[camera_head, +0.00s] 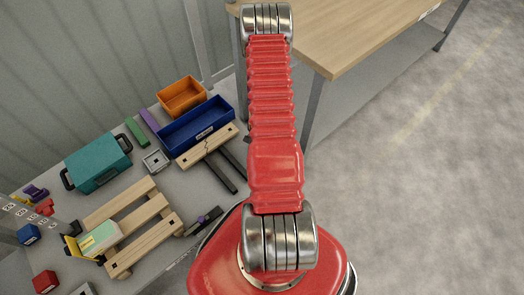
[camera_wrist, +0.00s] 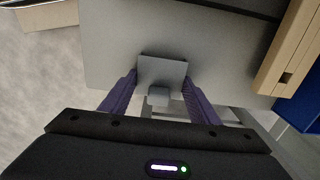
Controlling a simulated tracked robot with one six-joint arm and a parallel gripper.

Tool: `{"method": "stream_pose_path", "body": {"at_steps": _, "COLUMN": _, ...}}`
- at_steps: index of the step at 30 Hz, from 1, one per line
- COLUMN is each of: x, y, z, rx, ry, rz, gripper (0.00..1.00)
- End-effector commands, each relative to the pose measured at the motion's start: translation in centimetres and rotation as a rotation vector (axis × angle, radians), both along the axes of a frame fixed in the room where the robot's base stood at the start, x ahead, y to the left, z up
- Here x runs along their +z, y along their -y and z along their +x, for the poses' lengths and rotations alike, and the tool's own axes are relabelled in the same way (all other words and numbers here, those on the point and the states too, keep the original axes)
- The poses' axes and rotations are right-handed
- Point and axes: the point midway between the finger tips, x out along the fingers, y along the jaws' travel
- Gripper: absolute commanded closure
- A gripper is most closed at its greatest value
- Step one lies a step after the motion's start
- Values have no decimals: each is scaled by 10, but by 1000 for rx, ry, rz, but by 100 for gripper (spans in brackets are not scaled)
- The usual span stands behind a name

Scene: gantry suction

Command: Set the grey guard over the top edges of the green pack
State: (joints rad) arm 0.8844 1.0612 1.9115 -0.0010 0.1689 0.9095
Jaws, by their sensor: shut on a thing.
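The green pack (camera_head: 100,238) is a pale green block lying on the wooden pallet (camera_head: 122,232), near the pallet's left end in the head view. A yellow and black piece (camera_head: 73,247) stands against its left side. My gripper (camera_wrist: 160,86) shows only in the wrist view. Its two purple fingers are shut on the grey guard (camera_wrist: 163,70), a flat grey piece with a small grey block (camera_wrist: 158,96) on its near side. The guard is held over a grey surface; its height above it I cannot tell. The pack does not show in the wrist view.
A teal case (camera_head: 98,162), a blue bin (camera_head: 196,125) and an orange bin (camera_head: 181,96) stand on the grey bench behind the pallet. A small grey square piece (camera_head: 156,160) lies beside them. A wooden-topped table (camera_head: 350,35) stands at the upper right.

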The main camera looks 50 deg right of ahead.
Motion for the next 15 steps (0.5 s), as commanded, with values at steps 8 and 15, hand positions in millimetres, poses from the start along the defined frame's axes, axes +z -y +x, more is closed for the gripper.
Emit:
{"method": "stream_pose_path", "body": {"at_steps": 8, "x": 8, "y": 1, "z": 1, "rx": 0, "ry": 2, "rz": -1, "gripper": 66}}
{"method": "stream_pose_path", "body": {"at_steps": 15, "x": 35, "y": 1, "z": 1, "rx": 0, "ry": 2, "rz": -3, "gripper": 66}}
